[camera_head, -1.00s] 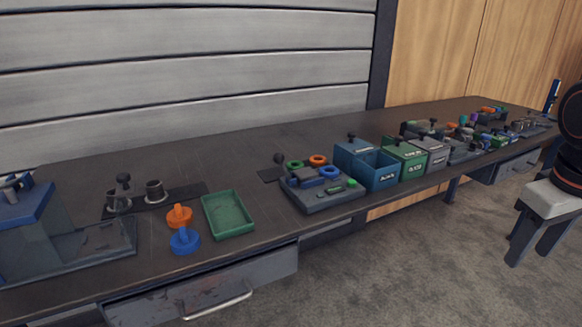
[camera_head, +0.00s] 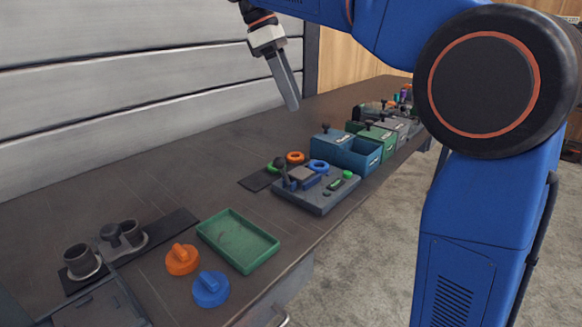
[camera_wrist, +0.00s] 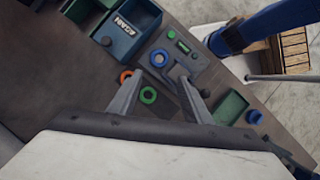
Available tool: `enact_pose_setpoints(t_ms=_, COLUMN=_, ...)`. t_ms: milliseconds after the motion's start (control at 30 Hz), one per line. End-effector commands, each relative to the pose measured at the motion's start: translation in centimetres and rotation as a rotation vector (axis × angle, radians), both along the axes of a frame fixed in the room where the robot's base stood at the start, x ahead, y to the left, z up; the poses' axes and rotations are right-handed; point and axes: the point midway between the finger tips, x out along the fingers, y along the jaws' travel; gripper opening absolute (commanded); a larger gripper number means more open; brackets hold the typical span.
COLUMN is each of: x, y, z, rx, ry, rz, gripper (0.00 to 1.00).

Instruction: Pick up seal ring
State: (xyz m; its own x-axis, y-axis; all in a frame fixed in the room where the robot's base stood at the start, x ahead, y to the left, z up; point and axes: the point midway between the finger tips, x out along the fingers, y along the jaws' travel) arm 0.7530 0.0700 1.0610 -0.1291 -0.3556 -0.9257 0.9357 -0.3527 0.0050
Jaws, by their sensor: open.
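Several seal rings sit at the grey fixture: a green ring (camera_head: 278,164), an orange ring (camera_head: 295,157) and a blue ring (camera_head: 318,166). In the wrist view the green ring (camera_wrist: 148,95) shows between the fingers, the orange ring (camera_wrist: 126,77) beside the left finger, and the blue ring (camera_wrist: 159,57) beyond the fingertips. My gripper (camera_head: 292,106) hangs in the air above the bench, pointing down. Its fingers (camera_wrist: 161,83) are apart and empty in the wrist view. The green ring is partly hidden by the fixture in the head view.
The grey fixture (camera_head: 316,192) has a raised post and a green button. Blue (camera_head: 346,150) and green (camera_head: 378,140) bins stand behind it. A green tray (camera_head: 238,240), an orange knob (camera_head: 182,259), a blue knob (camera_head: 210,289) and grey flanged pipe parts (camera_head: 122,238) lie nearer.

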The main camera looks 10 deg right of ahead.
Motion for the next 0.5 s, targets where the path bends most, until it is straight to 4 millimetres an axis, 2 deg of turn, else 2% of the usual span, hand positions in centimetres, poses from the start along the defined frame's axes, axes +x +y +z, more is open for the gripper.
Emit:
enact_pose_setpoints(t_ms=167, x=0.0, y=-0.2, z=-0.8, rx=-0.005, ry=0.009, rz=0.009, gripper=0.45)
enact_pose_setpoints(t_ms=500, x=-0.8, y=-2.3, z=-6.3, rx=-0.005, ry=0.01, rz=0.006, gripper=0.45)
